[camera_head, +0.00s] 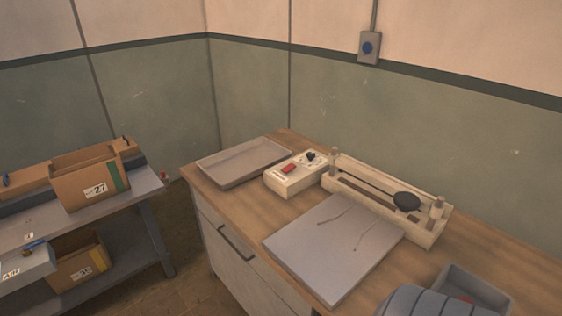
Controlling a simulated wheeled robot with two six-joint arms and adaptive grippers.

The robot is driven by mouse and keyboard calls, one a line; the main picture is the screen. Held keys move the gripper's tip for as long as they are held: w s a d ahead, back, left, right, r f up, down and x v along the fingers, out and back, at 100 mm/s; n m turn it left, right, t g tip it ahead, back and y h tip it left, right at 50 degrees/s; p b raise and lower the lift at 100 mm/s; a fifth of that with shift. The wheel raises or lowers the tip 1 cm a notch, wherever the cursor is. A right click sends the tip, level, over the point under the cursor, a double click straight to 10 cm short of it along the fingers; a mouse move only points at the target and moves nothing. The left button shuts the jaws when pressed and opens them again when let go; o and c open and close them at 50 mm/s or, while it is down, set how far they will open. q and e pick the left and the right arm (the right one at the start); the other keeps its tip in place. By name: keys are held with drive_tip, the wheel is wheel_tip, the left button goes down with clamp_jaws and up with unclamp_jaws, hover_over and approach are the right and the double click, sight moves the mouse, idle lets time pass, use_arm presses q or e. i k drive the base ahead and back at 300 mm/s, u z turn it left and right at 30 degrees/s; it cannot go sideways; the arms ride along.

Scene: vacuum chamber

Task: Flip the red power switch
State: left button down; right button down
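The red power switch (289,168) sits on top of a small cream control box (291,186). The box stands on the wooden workbench (222,201), between a shallow grey tray and a wooden frame. A black knob (311,156) is on the same box, behind and to the right of the switch. The switch is too small to tell which way it is set. Neither of my grippers is in view, and nothing covers the switch.
The shallow tray (244,163) is left of the box. The wooden frame (430,237) with a black rounded part is right. A flat grey board (330,250) lies in front. A grey ribbed object (425,303) is at the bottom right. A shelf with cardboard boxes (90,178) stands left.

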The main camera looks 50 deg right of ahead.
sight(287, 169)
drive_tip(key=z, duration=0.7)
drive_tip(key=i, duration=0.85)
drive_tip(key=z, duration=0.6)
